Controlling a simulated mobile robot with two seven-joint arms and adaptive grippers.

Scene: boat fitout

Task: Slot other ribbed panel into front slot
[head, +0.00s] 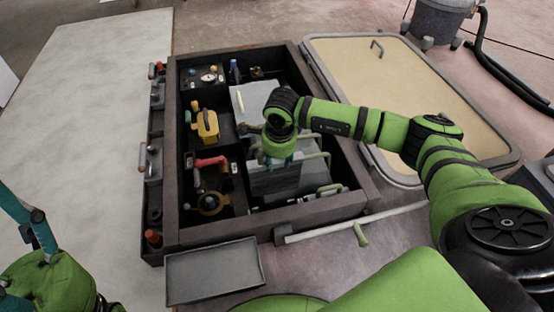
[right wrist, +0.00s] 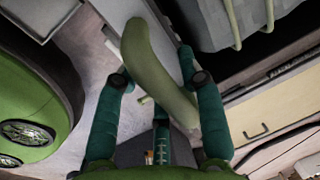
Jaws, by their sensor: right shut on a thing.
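My right gripper (head: 278,160) is over the right-hand compartment of the dark divided box (head: 172,195). It is shut on a curved pale green handle (right wrist: 155,65), which lies between its teal fingers in the right wrist view. Grey panels (head: 272,184) stand below and beside the gripper, and it partly covers them. More pale handles show there, one at the right (head: 330,189). Ribbed grey surfaces with two handles (right wrist: 240,18) show at the top of the right wrist view. I cannot tell which slot the held panel is in. My left gripper (head: 32,222) is partly in view at the left, its opening unclear.
The box's other compartments hold a yellow tool (head: 208,125), a red-handled valve (head: 210,162) and a gauge (head: 208,77). An empty grey tray (head: 212,272) lies in front. A beige hatch panel (head: 400,80) lies behind right.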

